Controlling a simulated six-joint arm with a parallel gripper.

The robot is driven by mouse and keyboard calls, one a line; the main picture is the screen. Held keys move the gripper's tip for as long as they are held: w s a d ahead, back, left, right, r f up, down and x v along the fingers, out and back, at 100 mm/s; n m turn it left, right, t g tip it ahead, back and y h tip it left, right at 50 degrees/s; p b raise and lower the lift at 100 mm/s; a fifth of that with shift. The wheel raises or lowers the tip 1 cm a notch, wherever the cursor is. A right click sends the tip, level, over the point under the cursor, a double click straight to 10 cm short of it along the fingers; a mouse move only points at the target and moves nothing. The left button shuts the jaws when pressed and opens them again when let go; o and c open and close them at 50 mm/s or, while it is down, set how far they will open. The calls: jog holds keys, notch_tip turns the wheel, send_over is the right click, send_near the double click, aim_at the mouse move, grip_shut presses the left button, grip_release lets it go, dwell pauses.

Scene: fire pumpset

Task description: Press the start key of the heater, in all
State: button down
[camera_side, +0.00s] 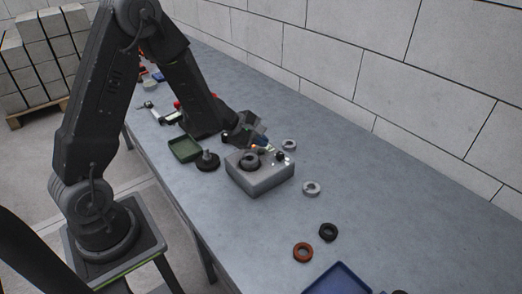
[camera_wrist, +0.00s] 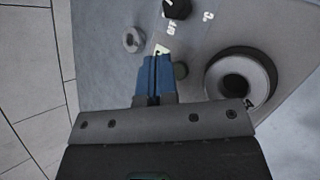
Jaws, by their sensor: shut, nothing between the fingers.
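The heater is a light grey box (camera_side: 262,178) on the bench, with a dark ring-shaped part and small controls on top. In the wrist view its top face (camera_wrist: 215,40) shows a black knob (camera_wrist: 176,8), white markings, a large grey ring (camera_wrist: 240,82) and a small round grey-green button (camera_wrist: 180,70). My gripper (camera_side: 264,146) is over the far part of the heater. In the wrist view the blue fingers of my gripper (camera_wrist: 155,60) are together and empty, just left of that button, partly covering a white label. I cannot tell whether the fingertips touch the heater.
A grey ring (camera_wrist: 132,40) lies just beyond the heater. Another pale ring (camera_side: 311,188), a black ring (camera_side: 328,232) and an orange ring (camera_side: 303,252) lie to the right. A green tray (camera_side: 185,149) and a dark round part with a stem (camera_side: 208,161) stand left. A blue tray (camera_side: 338,280) is in front.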

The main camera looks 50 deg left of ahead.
aim_at(261, 152)
jog(key=shift+r, duration=0.1)
jog(key=shift+r, duration=2.4)
jog(key=shift+d+r, duration=0.1)
jog(key=shift+r, duration=0.05)
jog(key=s+d+r+m+g+h, duration=0.2)
jog(key=s+d+r+m, duration=0.8)
jog(key=d+r+m, duration=0.35)
jog(key=s+a+r+m+y, duration=0.2)
jog(key=s+m+y, duration=0.3)
jog(key=s, duration=1)
jog(key=a+m, duration=0.1)
jog(key=m, duration=0.2)
jog(key=shift+m+g+y, duration=0.35)
jog(key=shift+g+y, duration=0.05)
